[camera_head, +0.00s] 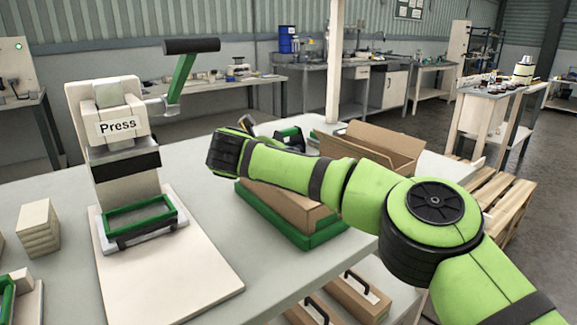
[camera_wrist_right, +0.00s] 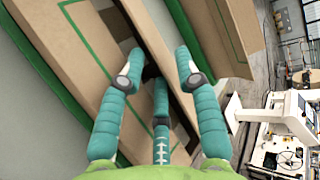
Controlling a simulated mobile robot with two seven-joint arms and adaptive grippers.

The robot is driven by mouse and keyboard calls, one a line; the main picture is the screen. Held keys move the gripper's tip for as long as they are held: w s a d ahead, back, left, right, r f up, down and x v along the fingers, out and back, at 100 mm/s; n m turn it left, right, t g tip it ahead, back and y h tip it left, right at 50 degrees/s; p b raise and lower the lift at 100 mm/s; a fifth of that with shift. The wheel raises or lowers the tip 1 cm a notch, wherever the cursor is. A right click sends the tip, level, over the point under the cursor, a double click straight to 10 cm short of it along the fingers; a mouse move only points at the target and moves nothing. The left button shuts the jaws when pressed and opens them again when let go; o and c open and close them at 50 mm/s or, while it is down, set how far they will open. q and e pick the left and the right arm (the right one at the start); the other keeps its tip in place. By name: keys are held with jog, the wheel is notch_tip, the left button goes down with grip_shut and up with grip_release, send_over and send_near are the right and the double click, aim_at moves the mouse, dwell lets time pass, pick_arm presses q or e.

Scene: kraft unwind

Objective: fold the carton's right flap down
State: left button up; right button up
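The brown carton (camera_head: 283,206) sits in a green-edged tray (camera_head: 300,238) on the bench. Its right flap (camera_head: 385,138) stands raised and slants outward. My right arm crosses in front of the carton and hides much of its top and left side. My left gripper is not in view.
A press (camera_head: 120,135) with a green lever and a green frame stands on a pale board (camera_head: 180,275) at left. Stacked wooden blocks (camera_head: 38,228) are farther left. Cartons with black handles (camera_head: 358,295) lie below the bench edge. A pallet (camera_head: 495,195) stands at right.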

jog(key=v, duration=1.2)
